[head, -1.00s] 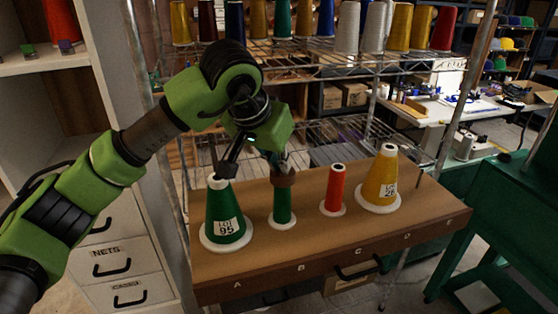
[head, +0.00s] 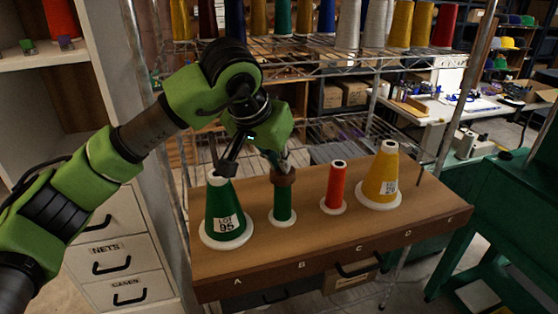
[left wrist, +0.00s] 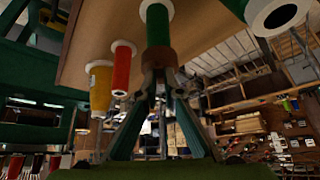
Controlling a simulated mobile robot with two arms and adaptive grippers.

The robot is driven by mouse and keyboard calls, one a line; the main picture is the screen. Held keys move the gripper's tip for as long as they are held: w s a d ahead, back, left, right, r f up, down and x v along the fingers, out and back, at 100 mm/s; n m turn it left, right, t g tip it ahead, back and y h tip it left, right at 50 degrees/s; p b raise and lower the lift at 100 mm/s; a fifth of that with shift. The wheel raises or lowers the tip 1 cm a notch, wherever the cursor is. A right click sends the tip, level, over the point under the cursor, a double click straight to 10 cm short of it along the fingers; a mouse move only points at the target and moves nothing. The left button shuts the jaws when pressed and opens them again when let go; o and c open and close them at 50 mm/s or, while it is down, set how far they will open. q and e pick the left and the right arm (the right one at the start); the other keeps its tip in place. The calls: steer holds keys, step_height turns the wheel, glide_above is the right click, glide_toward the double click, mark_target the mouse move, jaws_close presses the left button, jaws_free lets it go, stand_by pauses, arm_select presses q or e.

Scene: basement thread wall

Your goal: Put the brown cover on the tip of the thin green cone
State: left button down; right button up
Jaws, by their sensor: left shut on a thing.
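The thin green cone (head: 283,205) stands upright on its white base at slot B of the wooden board. The brown cover (head: 283,178) is at its tip, in line with the cone and around or right over its top. My left gripper (head: 284,167) points down and is shut on the cover. In the left wrist view the fingertips (left wrist: 160,76) meet at the brown cover (left wrist: 160,59), with the thin green cone (left wrist: 158,25) directly beyond it. The fingers and cover hide the cone's tip, so I cannot tell how far the cover is seated. My right gripper is out of view.
A wide green cone (head: 224,208) stands close by on the left, near a dark part of my arm. A red cone (head: 335,187) and a yellow cone (head: 383,172) stand to the right. The board (head: 310,247) is bare in front. A wire rack with cones rises behind.

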arm_select(q)
steer(key=c, duration=2.1)
jaws_free()
